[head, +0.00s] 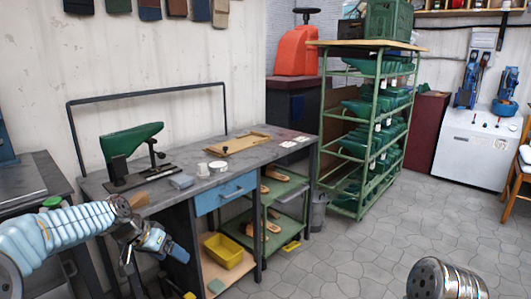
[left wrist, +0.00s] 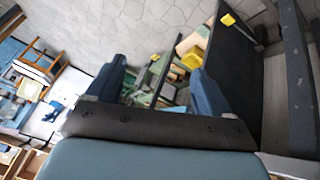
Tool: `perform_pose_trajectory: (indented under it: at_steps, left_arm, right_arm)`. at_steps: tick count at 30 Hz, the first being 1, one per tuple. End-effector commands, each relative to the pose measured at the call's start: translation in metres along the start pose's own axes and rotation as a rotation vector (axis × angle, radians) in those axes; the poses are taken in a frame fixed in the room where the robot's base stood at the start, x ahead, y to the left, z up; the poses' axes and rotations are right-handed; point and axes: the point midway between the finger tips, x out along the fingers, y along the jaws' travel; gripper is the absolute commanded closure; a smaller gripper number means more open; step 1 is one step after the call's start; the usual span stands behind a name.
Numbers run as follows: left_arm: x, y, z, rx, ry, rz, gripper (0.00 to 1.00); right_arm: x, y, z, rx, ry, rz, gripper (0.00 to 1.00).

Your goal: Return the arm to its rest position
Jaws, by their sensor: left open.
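My left arm comes in from the left in the head view, with a pale blue ribbed sleeve. Its gripper (head: 152,243) hangs in the air in front of the workbench's left part, below the top's level. In the left wrist view the two blue fingers (left wrist: 158,88) stand wide apart, with nothing held between them. My right gripper is not in view.
The workbench (head: 210,181) carries a green shoe form (head: 131,138) on a stand and a wooden tray (head: 239,143). A yellow bin (head: 228,251) sits on its lower shelf. A green rack (head: 329,148) stands behind. The tiled floor (head: 350,255) at right is clear.

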Motion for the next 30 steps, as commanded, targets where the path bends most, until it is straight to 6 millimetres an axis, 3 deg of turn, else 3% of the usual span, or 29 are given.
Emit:
perform_pose_trajectory:
  at_steps: [1, 6, 8, 12, 15, 18, 21, 24, 30]
  left_arm:
    - [0.037, 0.002, 0.021, -0.043, -0.039, 0.002, 0.19]
    - [0.140, 0.017, 0.101, -0.178, -0.133, -0.020, 0.19]
    - [0.170, 0.027, 0.135, -0.223, -0.165, -0.026, 0.19]
    - [0.223, 0.061, 0.222, -0.321, -0.238, -0.034, 0.19]
    - [0.243, 0.090, 0.283, -0.385, -0.282, -0.034, 0.19]
    - [0.249, 0.117, 0.332, -0.438, -0.314, -0.028, 0.19]
    - [0.248, 0.137, 0.364, -0.479, -0.335, -0.021, 0.19]
    - [0.246, 0.147, 0.381, -0.503, -0.344, -0.017, 0.19]
    - [0.245, 0.150, 0.386, -0.513, -0.343, -0.017, 0.19]
  right_arm:
    - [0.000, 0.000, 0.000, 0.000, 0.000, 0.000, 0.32]
    - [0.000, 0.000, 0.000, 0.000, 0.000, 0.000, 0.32]
    - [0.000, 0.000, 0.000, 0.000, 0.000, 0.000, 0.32]
    - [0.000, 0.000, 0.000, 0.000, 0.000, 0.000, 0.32]
    - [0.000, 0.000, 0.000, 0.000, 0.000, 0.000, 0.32]
    - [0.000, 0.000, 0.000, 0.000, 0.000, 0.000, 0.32]
    - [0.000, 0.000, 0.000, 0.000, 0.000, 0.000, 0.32]
    - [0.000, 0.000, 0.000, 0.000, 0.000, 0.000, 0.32]
    - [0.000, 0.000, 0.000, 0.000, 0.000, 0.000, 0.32]
